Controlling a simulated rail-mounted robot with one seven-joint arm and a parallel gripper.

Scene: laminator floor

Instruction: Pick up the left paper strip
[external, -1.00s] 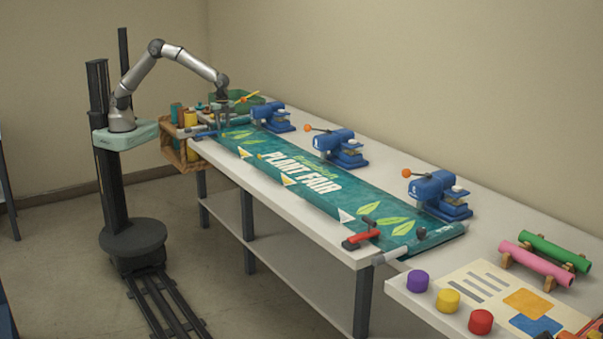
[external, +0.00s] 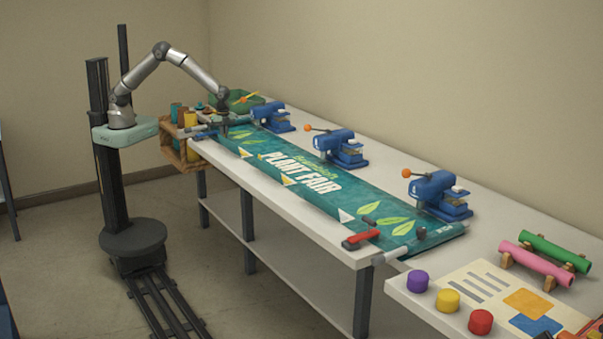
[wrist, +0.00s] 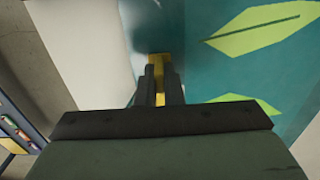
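My gripper (external: 225,132) points down at the far left end of the teal banner, low over its near edge. In the wrist view, my gripper's two fingers (wrist: 158,72) stand close together with a small gap. A yellow strip (wrist: 158,58) shows just beyond the fingertips and in the gap between them, at the banner's edge. I cannot tell whether the fingers press on it. The teal banner (external: 330,205) lies flat with "PLANT FAIR" in white and green leaves. Pale and yellow triangular pieces (external: 289,180) sit along its near edge.
Blue presses (external: 338,150) with orange-knobbed levers line the table's back side. A red-handled tool (external: 360,240) lies near the front right. A wooden rack (external: 178,152) with coloured rolls and a green tray (external: 233,100) are by the left end. The white table strip before the banner is mostly clear.

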